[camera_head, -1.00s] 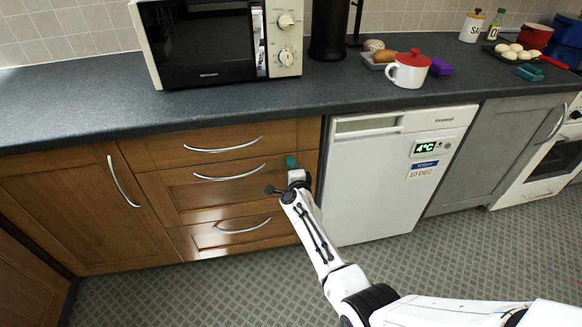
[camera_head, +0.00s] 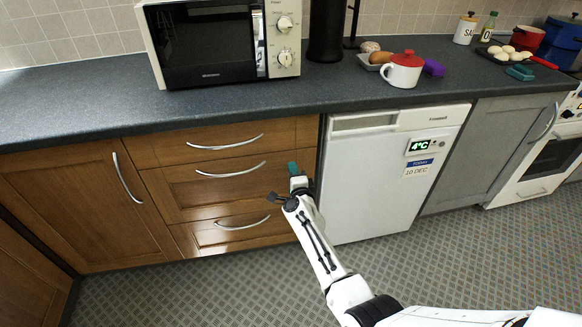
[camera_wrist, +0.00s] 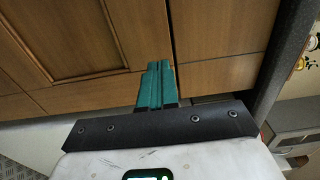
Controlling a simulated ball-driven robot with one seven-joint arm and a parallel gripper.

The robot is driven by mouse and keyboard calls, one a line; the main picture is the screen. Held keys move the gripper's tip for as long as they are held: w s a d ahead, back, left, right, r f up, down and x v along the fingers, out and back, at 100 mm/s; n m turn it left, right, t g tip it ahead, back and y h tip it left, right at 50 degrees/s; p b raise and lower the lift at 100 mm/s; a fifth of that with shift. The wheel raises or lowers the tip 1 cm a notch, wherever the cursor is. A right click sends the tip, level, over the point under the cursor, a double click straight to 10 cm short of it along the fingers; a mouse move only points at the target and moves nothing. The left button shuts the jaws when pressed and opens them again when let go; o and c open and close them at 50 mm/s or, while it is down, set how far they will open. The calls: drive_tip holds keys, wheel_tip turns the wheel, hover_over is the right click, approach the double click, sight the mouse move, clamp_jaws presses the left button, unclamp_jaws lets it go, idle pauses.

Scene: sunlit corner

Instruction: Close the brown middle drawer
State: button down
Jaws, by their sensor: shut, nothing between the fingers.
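The brown middle drawer (camera_head: 215,190) is in the wooden unit left of the white fridge, with a curved silver handle (camera_head: 231,170). Its front looks about flush with the drawers above and below; I cannot tell if a small gap is left. My gripper (camera_head: 293,168) is in front of its right end, right of the handle. In the wrist view, the teal fingers (camera_wrist: 156,85) are shut together and empty, pointing at the wooden fronts near a seam. I cannot tell whether the fingertips touch the wood.
The top drawer (camera_head: 220,140) and bottom drawer (camera_head: 235,233) look shut. The white fridge (camera_head: 375,190) stands just right of my gripper. The dark counter (camera_head: 100,105) overhangs above, with a microwave (camera_head: 215,42) and a red-lidded white pot (camera_head: 402,70). The tiled floor (camera_head: 200,290) is clear.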

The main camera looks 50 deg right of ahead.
drive_tip(key=p+v, duration=0.3)
drive_tip(key=v, duration=0.6)
drive_tip(key=shift+a+p, duration=0.15)
drive_tip(key=shift+p, duration=0.15)
drive_tip(key=shift+s, duration=0.1)
drive_tip(key=a+r+n+y, duration=0.1)
drive_tip(key=a+n+y, duration=0.9)
drive_tip(key=a+n, duration=0.2)
drive_tip(key=s+a+n+g+y+p, duration=0.1)
drive_tip(key=s+a+n+g+y, duration=0.25)
drive_tip(key=s+a+n, duration=0.4)
drive_tip(key=s+r+n+g+h, duration=0.1)
drive_tip(key=s+g, duration=0.4)
drive_tip(key=s, duration=0.6)
drive_tip(key=s+r+n+g+h+p, duration=0.1)
drive_tip(key=s+n+g, duration=0.3)
drive_tip(key=s, duration=0.8)
drive_tip(key=shift+r+g+h, duration=0.55)
drive_tip(key=shift+r, duration=0.1)
drive_tip(key=shift+a+n, duration=0.1)
drive_tip(key=shift+n, duration=0.15)
